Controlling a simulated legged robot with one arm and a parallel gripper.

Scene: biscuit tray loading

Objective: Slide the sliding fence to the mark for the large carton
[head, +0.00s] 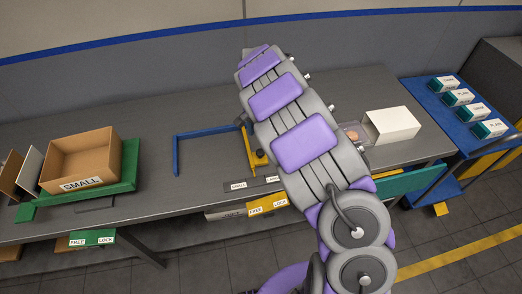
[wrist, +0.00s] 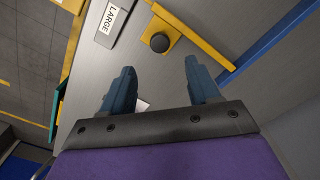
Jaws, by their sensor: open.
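The yellow sliding fence (head: 247,148) stands on the grey table, partly hidden by my arm in the head view. In the wrist view its yellow bar (wrist: 197,37) runs diagonally, and a black round knob (wrist: 160,42) sits on its yellow base. The LARGE mark (wrist: 112,19) lies left of the knob there; it also shows on the strip at the table's front, with the SMALL mark (head: 238,185) to its left. My gripper (wrist: 161,80) is open and empty, with the knob beyond its fingertips, apart from them. My arm hides the gripper in the head view.
A blue L-shaped rail (head: 177,150) lies left of the fence. A yellow FREE/LOCK panel (head: 267,205) is on the table's front edge. A carton labelled SMALL (head: 82,160) stands at left in a green holder. A white open box (head: 392,125) lies at right, near a blue cart (head: 437,109).

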